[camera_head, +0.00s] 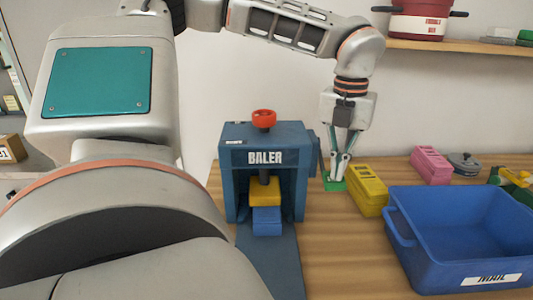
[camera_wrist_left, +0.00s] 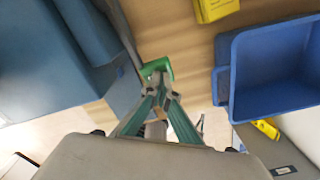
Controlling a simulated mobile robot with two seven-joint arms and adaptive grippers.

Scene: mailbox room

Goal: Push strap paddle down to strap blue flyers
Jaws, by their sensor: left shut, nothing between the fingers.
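The dark blue baler (camera_head: 245,140) stands on the wooden table, with a red knob (camera_head: 264,118) on top. Inside its opening, a yellow block (camera_head: 267,191) sits on the blue flyers (camera_head: 267,221). The green strap paddle (camera_head: 332,184) is low at the baler's right side; it also shows in the left wrist view (camera_wrist_left: 160,67). My left gripper (camera_head: 338,176) is shut and points down, with its fingertips at the paddle, seemingly touching it; nothing is between them. In the left wrist view the fingertips (camera_wrist_left: 157,80) partly cover the paddle. My right gripper is out of view.
A yellow box (camera_head: 367,190) stands close to the right of the gripper. A blue mail bin (camera_head: 460,240) fills the front right. A pink box (camera_head: 431,165) and a grey round item (camera_head: 464,162) stand behind it. A shelf (camera_head: 455,47) with a red pot is above.

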